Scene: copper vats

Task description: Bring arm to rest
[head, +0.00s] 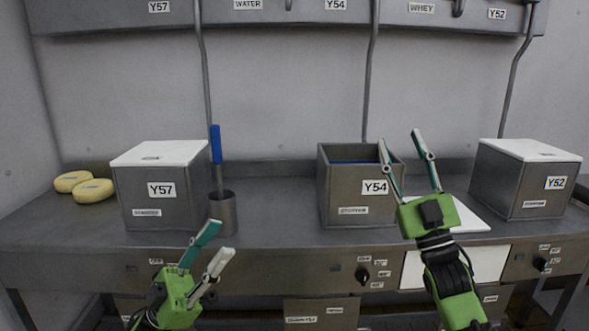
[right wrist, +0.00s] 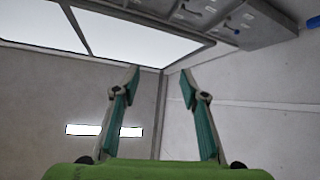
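My left gripper (head: 209,249) is open and empty, low in front of the counter's front edge, below the metal cup. My right gripper (head: 400,149) is open and points up, in front of the open Y54 vat (head: 337,196) and partly covering its right side. The right wrist view also shows the right gripper (right wrist: 160,84) with its fingers apart and nothing between them. That view looks up at wall and ceiling.
The steel counter (head: 275,228) carries closed vats Y57 (head: 143,206) and Y52 (head: 507,192), and a metal cup (head: 223,214) holding a blue-handled tool (head: 216,145). Two yellow rounds (head: 93,191) lie at the left. A white lid (head: 473,220) lies right of Y54. Knobs (head: 362,275) line the front.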

